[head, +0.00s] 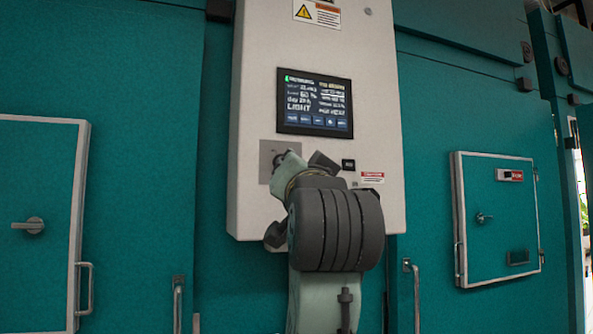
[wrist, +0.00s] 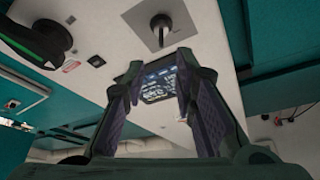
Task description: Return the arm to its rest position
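My arm rises in front of the pale control cabinet (head: 250,80), its thick grey joint covering the cabinet's lower part in the head view. My gripper (wrist: 161,62) is open in the wrist view, its two fingers apart with nothing between them. In the head view my gripper is mostly hidden behind my own wrist. A dark knob or switch (wrist: 161,30) on a square metal plate sits on the cabinet face, beyond the fingertips and apart from them. The plate (head: 266,158) also shows in the head view, partly covered by my arm. The lit screen (head: 315,103) is above it.
Teal chamber walls flank the cabinet. A closed door with a handle (head: 35,226) is at the left, and a smaller closed hatch (head: 500,240) at the right. Vertical handles (head: 178,300) stand low beside the cabinet. A small black button box (head: 348,165) is beside my arm.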

